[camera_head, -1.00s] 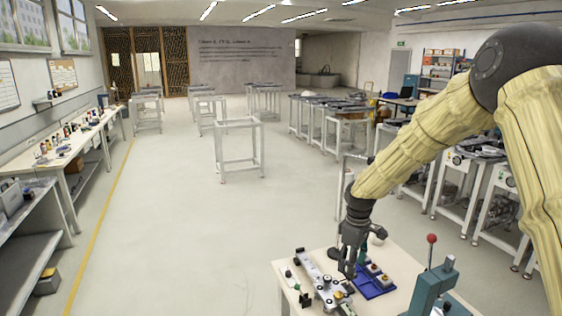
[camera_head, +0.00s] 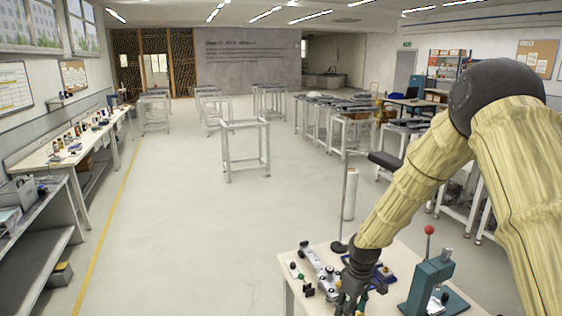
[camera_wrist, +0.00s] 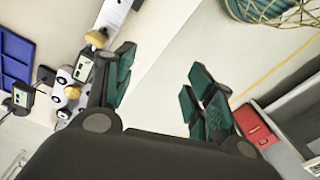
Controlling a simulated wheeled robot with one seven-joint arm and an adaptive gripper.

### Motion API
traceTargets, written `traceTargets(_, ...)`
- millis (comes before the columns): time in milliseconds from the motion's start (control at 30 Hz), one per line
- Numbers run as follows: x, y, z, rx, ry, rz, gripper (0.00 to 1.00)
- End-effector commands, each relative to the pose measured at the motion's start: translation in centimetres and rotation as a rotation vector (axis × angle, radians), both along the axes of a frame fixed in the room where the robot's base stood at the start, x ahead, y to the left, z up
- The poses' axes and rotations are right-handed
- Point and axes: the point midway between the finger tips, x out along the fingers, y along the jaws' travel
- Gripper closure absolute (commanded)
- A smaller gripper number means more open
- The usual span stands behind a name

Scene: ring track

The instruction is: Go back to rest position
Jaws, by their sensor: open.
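My gripper (camera_head: 352,292) hangs over the front of the cream workbench (camera_head: 290,276), low at the right in the head view. In the wrist view, its two green-padded fingers (camera_wrist: 160,82) stand apart with nothing between them. A grey-white fixture (camera_head: 318,264) with small fittings lies left of the gripper on the bench. It also shows beside the left finger in the wrist view (camera_wrist: 68,82). A blue tray (camera_wrist: 18,60) lies at the left of the wrist view; in the head view my gripper and forearm partly hide it.
A teal press (camera_head: 428,288) with a red knob stands on the bench, right of my gripper. Bare metal frames (camera_head: 245,150) stand farther off. The floor (camera_head: 190,230) left of the bench is clear.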

Motion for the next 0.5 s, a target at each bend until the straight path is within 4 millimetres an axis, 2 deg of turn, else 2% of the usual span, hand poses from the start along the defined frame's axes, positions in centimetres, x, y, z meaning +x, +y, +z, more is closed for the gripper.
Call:
traceTargets(33,-1.5,0.4,-2.1,0.006,0.012,-0.020,0.46)
traceTargets(167,-6.1,1.1,-7.4,0.026,0.026,-0.107,0.46)
traceTargets(300,-12.2,1.5,-12.8,0.041,0.038,-0.222,0.46)
traceTargets(500,-21.7,1.4,-18.4,0.039,0.050,-0.393,0.46)
